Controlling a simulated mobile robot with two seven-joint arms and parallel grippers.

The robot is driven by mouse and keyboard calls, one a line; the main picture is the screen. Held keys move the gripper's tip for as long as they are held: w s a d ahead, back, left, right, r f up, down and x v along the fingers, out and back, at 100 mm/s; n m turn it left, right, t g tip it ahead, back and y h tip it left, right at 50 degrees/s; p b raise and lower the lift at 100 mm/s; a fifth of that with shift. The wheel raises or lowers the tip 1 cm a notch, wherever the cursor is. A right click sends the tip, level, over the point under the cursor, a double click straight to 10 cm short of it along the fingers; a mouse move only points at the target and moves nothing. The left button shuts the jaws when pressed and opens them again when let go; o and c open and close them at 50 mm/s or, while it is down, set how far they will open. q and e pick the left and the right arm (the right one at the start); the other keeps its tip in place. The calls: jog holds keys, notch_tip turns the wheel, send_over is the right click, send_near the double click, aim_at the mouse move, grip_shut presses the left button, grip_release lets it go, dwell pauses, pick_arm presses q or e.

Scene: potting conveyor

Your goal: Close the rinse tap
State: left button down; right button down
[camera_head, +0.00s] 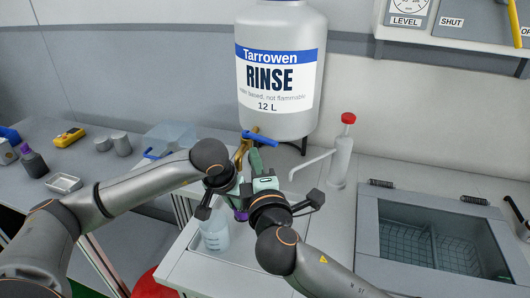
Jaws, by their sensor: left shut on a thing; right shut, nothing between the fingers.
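The rinse tap (243,151) is a brass spout at the bottom front of the large white RINSE container (280,75). Its blue lever (260,138) sticks out sideways to the right, across the spout. My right gripper (256,160) is shut and empty, its fingertips just below the lever. My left gripper (237,203) is lower, under the tap. It is shut, apparently on the translucent bottle (215,235), though the grip is mostly hidden by my wrists. A purple part shows beside the bottle. I cannot tell whether liquid flows from the tap.
A white dispenser bottle with a red top (342,150) and long spout stands close right of my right gripper. A sunken basin with a glass lid (430,240) is at the right. A clear tub (170,138) and a yellow meter (69,137) are on the left bench.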

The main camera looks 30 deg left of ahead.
aim_at(275, 147)
jog(key=shift+w+d, duration=0.15)
jog(key=shift+w, duration=0.65)
jog(key=shift+w+d, duration=0.1)
jog(key=shift+w, duration=0.7)
jog(key=w+n+g+y, duration=0.1)
jog(key=w+d+n+g+y, duration=0.1)
jog(key=shift+w+g+y, duration=0.3)
jog(key=shift+w+g, duration=0.1)
